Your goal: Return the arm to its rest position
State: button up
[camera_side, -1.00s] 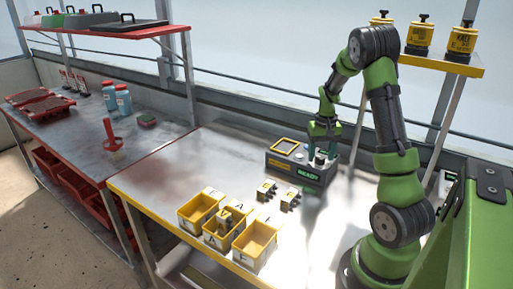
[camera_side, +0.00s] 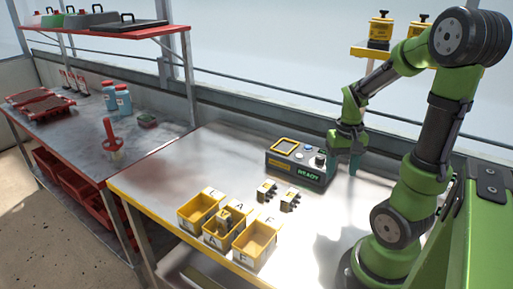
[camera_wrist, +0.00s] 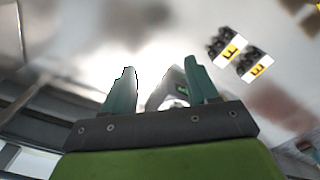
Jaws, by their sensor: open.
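My gripper (camera_side: 343,162) is at the right of the grey machine (camera_side: 298,162) with the lit green READY display, apart from it and above the bench. Its teal fingers are spread and hold nothing. In the wrist view my gripper (camera_wrist: 163,88) shows both fingers apart, with a blurred grey thing and a small green display between and beyond them.
Two small dark blocks (camera_side: 278,195) with yellow labels lie on the bench (camera_side: 235,155). Yellow bins (camera_side: 255,247) stand at its front edge; the middle one holds a part. Yellow canisters (camera_side: 380,30) stand on a shelf behind my arm. A red-edged table (camera_side: 75,140) stands at left.

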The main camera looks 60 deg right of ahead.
jog(key=shift+s+a, duration=0.35)
jog(key=shift+a, duration=0.05)
jog(key=w+a+r+n+t, duration=0.2)
jog(key=a+r, duration=0.2)
jog(key=a, duration=0.3)
jog(key=w+a+r+n+t+y, duration=0.1)
jog(key=w+a+r+n+t, duration=0.1)
jog(key=a+r, duration=0.2)
jog(key=w+a+r+n+t+y, duration=0.1)
jog(key=w+a+r+n+t, duration=0.1)
jog(key=a, duration=0.9)
notch_tip(320, 180, up, 2)
jog(key=shift+w+r+t, duration=0.25)
jog(key=shift+w+t, duration=0.3)
jog(key=shift+t, duration=0.05)
